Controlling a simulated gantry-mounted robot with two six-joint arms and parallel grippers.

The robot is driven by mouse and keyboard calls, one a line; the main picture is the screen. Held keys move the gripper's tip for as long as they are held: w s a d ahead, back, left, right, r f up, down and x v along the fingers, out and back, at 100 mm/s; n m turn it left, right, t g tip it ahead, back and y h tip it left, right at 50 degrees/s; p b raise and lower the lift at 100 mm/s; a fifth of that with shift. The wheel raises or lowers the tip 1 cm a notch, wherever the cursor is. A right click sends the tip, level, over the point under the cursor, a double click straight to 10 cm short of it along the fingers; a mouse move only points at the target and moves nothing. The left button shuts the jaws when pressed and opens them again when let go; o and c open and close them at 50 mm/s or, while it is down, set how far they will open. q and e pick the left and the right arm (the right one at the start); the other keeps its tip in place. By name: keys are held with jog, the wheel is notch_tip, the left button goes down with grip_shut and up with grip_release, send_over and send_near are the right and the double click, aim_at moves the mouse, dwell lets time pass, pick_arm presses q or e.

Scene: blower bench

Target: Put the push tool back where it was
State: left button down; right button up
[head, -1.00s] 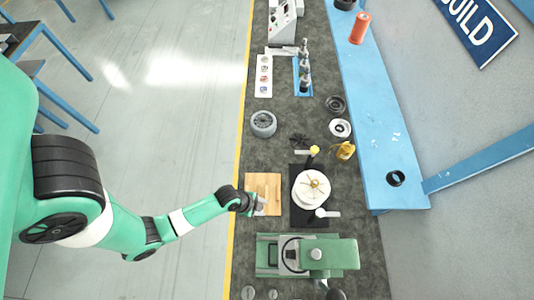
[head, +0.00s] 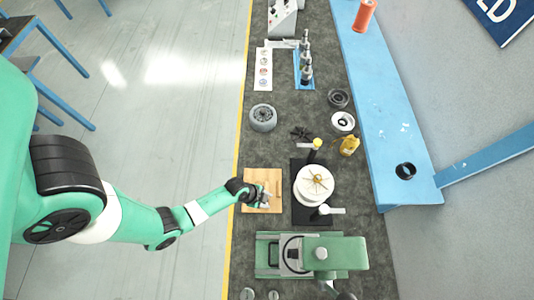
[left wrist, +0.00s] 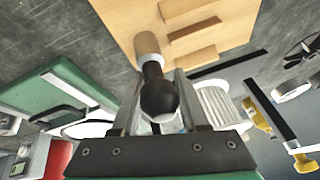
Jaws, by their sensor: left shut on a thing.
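The push tool (left wrist: 158,92), with a round black knob and a pale cylindrical end, is between the fingers of my left gripper (left wrist: 155,112) in the left wrist view. The gripper is shut on it. In the head view my left gripper (head: 261,196) is over the wooden board (head: 250,207) at the bench's left edge. The board (left wrist: 225,14) shows slots and raised strips in the left wrist view. The tool's pale end overlaps the board's edge there; I cannot tell whether it touches. My right gripper is not in view.
A white round fixture (head: 312,184) on a black mat stands just right of the board. A green press (head: 335,253) stands close below it. Bench left of the mat's top is clear.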

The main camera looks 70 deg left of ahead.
pick_arm(q)
jog(key=shift+c, duration=2.2)
grip_release()
jog(key=shift+s+r+p, duration=0.15)
jog(key=shift+r+p, duration=0.3)
jog(key=p+v, duration=0.9)
jog(key=v, duration=0.2)
jog(key=shift+s+r, duration=0.1)
